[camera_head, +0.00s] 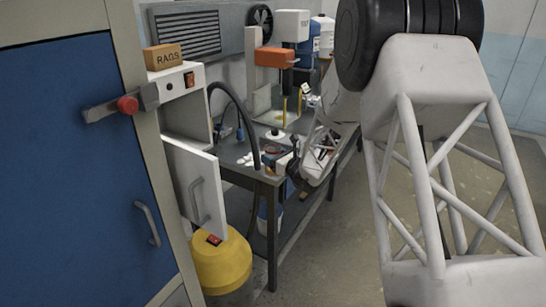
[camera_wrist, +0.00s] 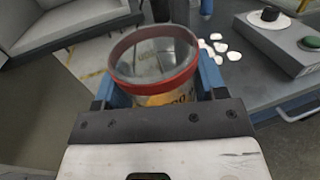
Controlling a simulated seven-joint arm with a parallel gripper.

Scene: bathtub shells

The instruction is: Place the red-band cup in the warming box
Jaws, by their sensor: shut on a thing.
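The red-band cup (camera_wrist: 152,92) fills the middle of the wrist view, a cup with a red band at its rim and yellow-orange lettering below. My gripper (camera_wrist: 158,82) is shut on it, with a blue finger on each side. In the head view my gripper (camera_head: 283,166) is small and partly hidden beside the bench, so the cup is hard to make out there. A white box (camera_head: 185,112) with an orange-red switch, which looks like the warming box, stands beside the blue cabinet. Its white door (camera_head: 196,187) is open; most of its inside is hidden.
A rag box (camera_head: 163,57) sits on the white box. The dark bench (camera_head: 265,178) carries pale shells (camera_wrist: 226,50), a black hose (camera_head: 250,125) and a press-like machine (camera_head: 291,60). A yellow drum (camera_head: 220,262) stands below the open door. The floor at centre right is clear.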

